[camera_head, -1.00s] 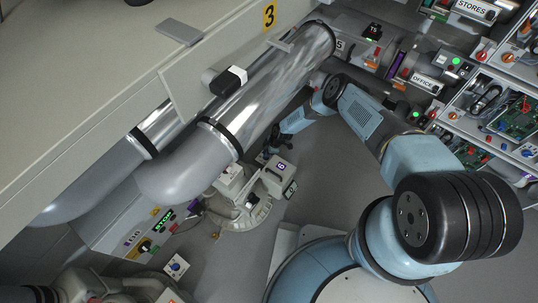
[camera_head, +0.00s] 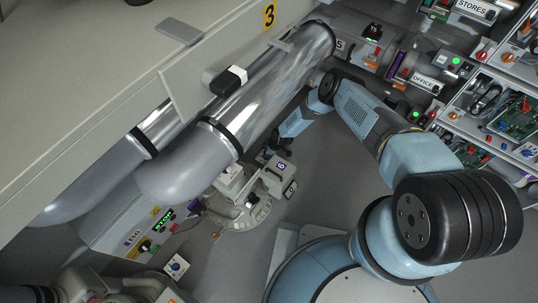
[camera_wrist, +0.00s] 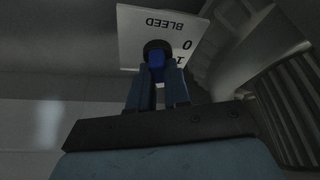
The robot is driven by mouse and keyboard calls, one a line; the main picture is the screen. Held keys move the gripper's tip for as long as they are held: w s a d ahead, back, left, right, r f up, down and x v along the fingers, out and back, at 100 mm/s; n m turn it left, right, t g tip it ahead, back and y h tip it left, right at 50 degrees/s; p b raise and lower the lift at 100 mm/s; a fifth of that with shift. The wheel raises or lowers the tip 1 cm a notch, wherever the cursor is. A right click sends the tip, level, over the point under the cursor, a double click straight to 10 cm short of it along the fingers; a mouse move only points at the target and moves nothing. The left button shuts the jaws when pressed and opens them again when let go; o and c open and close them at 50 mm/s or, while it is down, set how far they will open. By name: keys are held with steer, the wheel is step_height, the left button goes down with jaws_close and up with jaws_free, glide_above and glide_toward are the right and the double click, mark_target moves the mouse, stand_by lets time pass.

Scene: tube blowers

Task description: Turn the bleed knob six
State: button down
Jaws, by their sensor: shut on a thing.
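In the wrist view a white plate (camera_wrist: 134,32) reads BLEED, upside down, with the marks 0 and 1 below the word. A small blue knob (camera_wrist: 157,58) on a round black base stands at this plate. My gripper (camera_wrist: 157,73) is shut on the knob, with a finger on each side of it. In the head view my gripper's end is small and dark beside the white machine with a plate marked 6 (camera_head: 281,165). The knob cannot be made out there.
A large silver pipe (camera_head: 275,85) with a grey elbow runs close above my forearm. In the wrist view a grey ribbed part (camera_wrist: 292,100) lies close on the right. Panels with switches and labels (camera_head: 425,82) line the right. Grey floor (camera_head: 325,170) is free between.

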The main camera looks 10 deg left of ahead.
steer(key=shift+s+a+f, duration=0.2)
steer(key=shift+s, duration=0.5)
steer(key=c, duration=1.5)
jaws_free()
steer(key=o, duration=0.4)
steer(key=shift+w+r, duration=0.1)
steer(key=shift+w, duration=0.1)
steer(key=shift+w+d, duration=0.1)
steer(key=shift+w, duration=0.05)
steer(key=shift+w, duration=0.1)
steer(key=shift+r, duration=0.1)
